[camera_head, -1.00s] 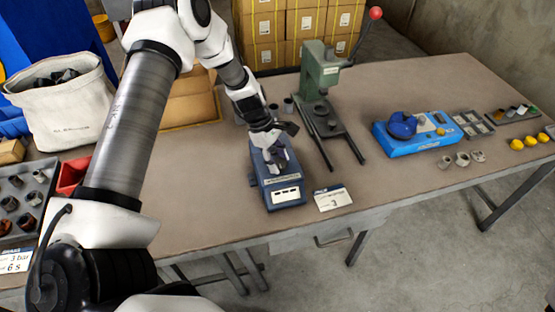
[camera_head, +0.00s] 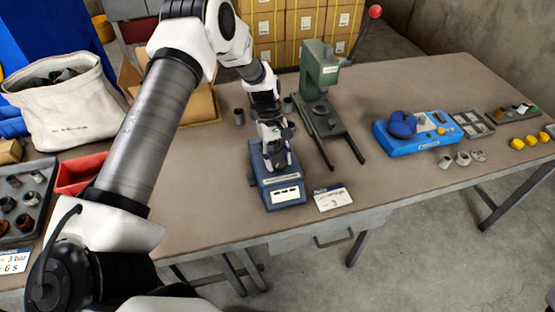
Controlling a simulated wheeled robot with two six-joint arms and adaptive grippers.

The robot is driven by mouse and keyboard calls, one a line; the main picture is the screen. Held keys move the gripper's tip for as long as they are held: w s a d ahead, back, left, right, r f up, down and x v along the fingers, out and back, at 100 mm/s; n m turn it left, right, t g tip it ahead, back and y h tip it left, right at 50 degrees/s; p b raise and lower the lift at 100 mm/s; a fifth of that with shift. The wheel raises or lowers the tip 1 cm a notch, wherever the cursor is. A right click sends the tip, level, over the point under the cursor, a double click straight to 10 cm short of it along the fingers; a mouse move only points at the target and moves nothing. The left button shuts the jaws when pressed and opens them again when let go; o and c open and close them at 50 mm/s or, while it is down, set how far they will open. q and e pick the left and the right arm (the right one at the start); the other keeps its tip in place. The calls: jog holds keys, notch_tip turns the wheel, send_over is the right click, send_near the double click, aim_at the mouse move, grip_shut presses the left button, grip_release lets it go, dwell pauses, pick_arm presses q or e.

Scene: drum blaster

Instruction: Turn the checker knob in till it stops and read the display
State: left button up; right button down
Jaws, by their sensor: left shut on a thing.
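The checker (camera_head: 283,192) is a dark blue box on the bench, with a white display panel (camera_head: 286,194) on its front face. I cannot read any digits on the display. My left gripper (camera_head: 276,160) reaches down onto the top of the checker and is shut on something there. The gripper covers the knob, so I cannot see the knob itself. A white card marked 3 (camera_head: 332,198) lies to the right of the checker. My right gripper does not show.
A green press (camera_head: 321,75) with a red-tipped lever stands behind and right of the checker. A blue device (camera_head: 414,134) sits farther right. A red bin (camera_head: 80,174) and a tray of parts (camera_head: 24,198) are at left. Bare bench lies between press and blue device.

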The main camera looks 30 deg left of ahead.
pick_arm(q)
jog(key=m+g, duration=0.1)
jog(key=m, duration=0.1)
jog(key=m+y, duration=0.1)
jog(key=m, duration=0.2)
jog(key=shift+d+f+m+g+y+b, duration=0.1)
jog(key=shift+f+m+g+y+b, duration=0.05)
jog(key=shift+m+g+y+b, duration=0.2)
jog(key=m, duration=0.2)
jog(key=m+y, duration=0.1)
jog(key=m, duration=0.1)
jog(key=shift+d+g+y, duration=0.1)
jog(key=shift+g+y, duration=0.15)
jog(key=shift+g, duration=0.1)
jog(key=m+y, duration=0.1)
jog(key=m, duration=0.4)
jog(key=shift+d+y, duration=0.1)
jog(key=shift+y, duration=0.3)
jog(key=m, duration=0.2)
jog(key=m+t+y+p, duration=0.1)
jog(key=m, duration=0.1)
jog(key=shift+m+y, duration=0.25)
jog(key=shift+y, duration=0.05)
jog(key=o, duration=1.1)
jog(key=shift+w+d+r, duration=0.1)
jog(key=shift+r, duration=0.1)
